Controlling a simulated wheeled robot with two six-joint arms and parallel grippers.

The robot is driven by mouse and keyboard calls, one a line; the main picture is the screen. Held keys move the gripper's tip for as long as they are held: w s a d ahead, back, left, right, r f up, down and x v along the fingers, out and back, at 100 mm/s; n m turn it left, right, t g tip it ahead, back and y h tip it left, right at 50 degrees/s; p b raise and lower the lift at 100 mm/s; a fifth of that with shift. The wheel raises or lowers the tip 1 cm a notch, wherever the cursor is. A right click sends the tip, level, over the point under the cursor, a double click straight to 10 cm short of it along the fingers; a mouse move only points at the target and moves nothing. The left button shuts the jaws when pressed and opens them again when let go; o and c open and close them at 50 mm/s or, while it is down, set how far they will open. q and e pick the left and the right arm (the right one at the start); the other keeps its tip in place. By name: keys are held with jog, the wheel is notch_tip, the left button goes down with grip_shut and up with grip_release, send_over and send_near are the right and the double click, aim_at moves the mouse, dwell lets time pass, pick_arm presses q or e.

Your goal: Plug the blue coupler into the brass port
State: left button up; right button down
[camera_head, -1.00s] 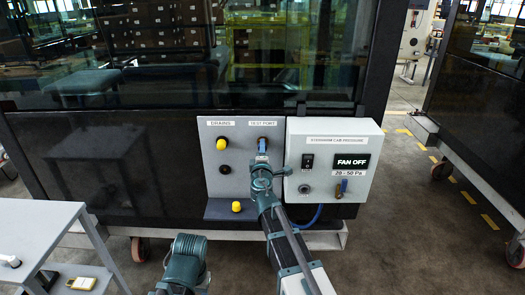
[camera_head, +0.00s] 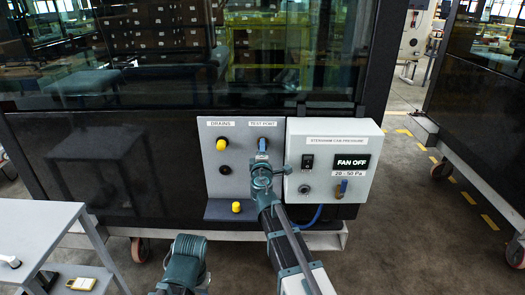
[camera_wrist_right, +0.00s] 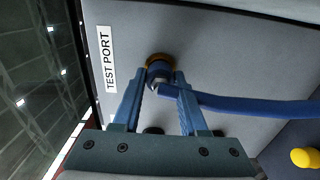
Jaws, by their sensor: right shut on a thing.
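The blue coupler (camera_wrist_right: 159,77) is between the fingers of my right gripper (camera_wrist_right: 162,84), which is shut on it. A blue hose (camera_wrist_right: 245,105) runs from it to the right. The coupler's far end is at the brass port (camera_wrist_right: 154,57), whose brass ring shows around it in the right wrist view; how deep it sits I cannot tell. In the head view my right gripper (camera_head: 261,160) is in front of the port under the TEST PORT label and mostly hides the port and coupler.
The grey panel (camera_head: 214,179) carries two yellow caps (camera_head: 222,144) (camera_head: 237,207) and a dark port. A FAN OFF control box (camera_head: 330,134) stands close to the right of my gripper. A grey table (camera_head: 35,222) is at the left.

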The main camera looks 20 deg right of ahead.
jog(key=shift+w, duration=0.1)
jog(key=shift+c, duration=1.8)
grip_release()
jog(key=v, duration=1.3)
jog(key=shift+s, duration=0.4)
jog(key=o, duration=0.4)
jog(key=shift+c, duration=0.2)
